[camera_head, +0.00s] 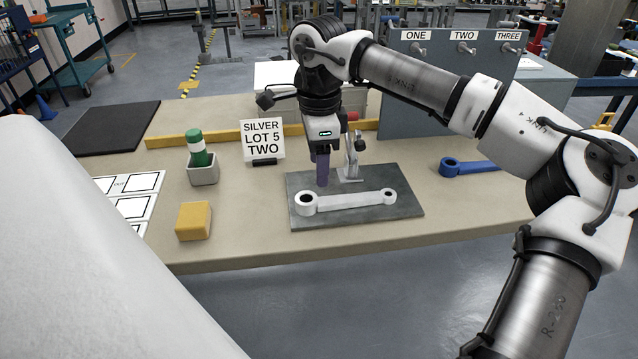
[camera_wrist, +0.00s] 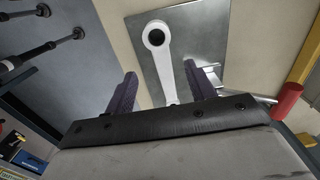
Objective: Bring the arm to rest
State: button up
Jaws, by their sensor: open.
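My arm reaches in from the right in the head view, and my gripper (camera_head: 322,168) points down above the far side of a grey plate (camera_head: 400,208). A silver link (camera_head: 350,201) with a ring at each end lies on the plate, just nearer than the fingers. In the wrist view my gripper (camera_wrist: 160,85) shows two dark purple fingers spread apart, with nothing held between them. The link (camera_wrist: 165,65) lies beyond them, and its lower end is hidden behind the gripper body. A toggle clamp (camera_head: 352,160) stands at the plate's far edge, beside the fingers.
A grey board with pegs (camera_head: 400,112) stands behind. A blue link (camera_head: 470,167) lies at right. A yellow block (camera_head: 193,221) and a green bottle in a holder (camera_head: 198,150) stand at left.

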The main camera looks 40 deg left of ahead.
notch_tip(320, 180, up, 5)
jog(key=shift+r, duration=0.1)
